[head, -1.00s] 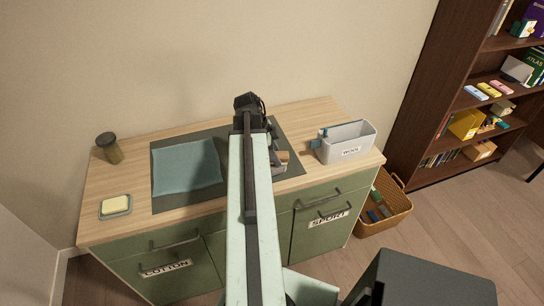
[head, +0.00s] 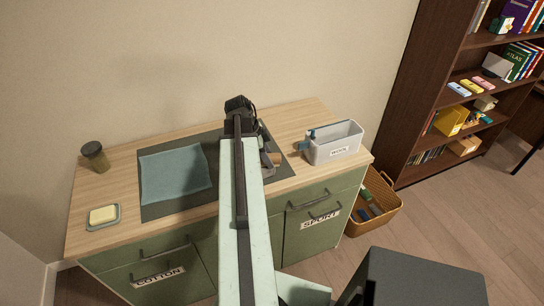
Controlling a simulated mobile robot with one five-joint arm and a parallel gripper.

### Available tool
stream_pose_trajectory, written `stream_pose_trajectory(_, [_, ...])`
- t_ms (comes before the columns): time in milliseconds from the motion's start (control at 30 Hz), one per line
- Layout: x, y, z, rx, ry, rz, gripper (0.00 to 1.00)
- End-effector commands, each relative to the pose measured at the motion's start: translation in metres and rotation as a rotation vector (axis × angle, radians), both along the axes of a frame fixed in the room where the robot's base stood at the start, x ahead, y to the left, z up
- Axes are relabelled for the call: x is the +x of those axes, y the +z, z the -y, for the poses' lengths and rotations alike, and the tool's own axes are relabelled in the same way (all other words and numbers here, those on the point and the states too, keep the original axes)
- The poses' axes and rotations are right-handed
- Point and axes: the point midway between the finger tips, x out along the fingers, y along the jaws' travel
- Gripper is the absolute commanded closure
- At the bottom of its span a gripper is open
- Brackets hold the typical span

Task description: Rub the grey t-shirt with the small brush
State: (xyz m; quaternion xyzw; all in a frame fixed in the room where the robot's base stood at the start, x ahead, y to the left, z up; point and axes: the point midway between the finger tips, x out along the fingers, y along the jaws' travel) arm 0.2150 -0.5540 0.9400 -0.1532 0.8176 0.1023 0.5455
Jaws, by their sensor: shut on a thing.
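A folded blue-grey cloth (head: 175,175), which I take for the t-shirt, lies flat on a dark mat (head: 165,209) on the wooden counter. My gripper (head: 269,153) is over the right part of the mat, to the right of the cloth and apart from it. It is shut on a small wood-coloured thing (head: 276,159), likely the small brush. My arm crosses the middle of the view and hides part of the mat and most of the gripper. Whether the held thing touches the mat cannot be told.
A grey WOOL bin (head: 334,147) stands at the counter's right, with a blue thing at its left side. A soap dish (head: 103,217) and a brown jar (head: 95,156) stand at the left. A wicker basket (head: 371,214) is on the floor, beside a bookshelf (head: 415,100).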

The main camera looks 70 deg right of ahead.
Motion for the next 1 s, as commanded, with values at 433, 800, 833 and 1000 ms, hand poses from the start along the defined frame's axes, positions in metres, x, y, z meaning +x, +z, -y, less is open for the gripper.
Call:
stream_pose_trajectory(433, [0.017,-0.001,-0.015,0.000,0.002,0.001,0.96])
stream_pose_trajectory(800, [0.037,0.001,-0.033,0.000,0.001,0.000,0.96])
stream_pose_trajectory(833, [0.037,0.001,-0.033,0.000,0.000,0.000,0.96])
stream_pose_trajectory(1000, [0.037,0.002,-0.033,0.000,0.000,0.000,0.96])
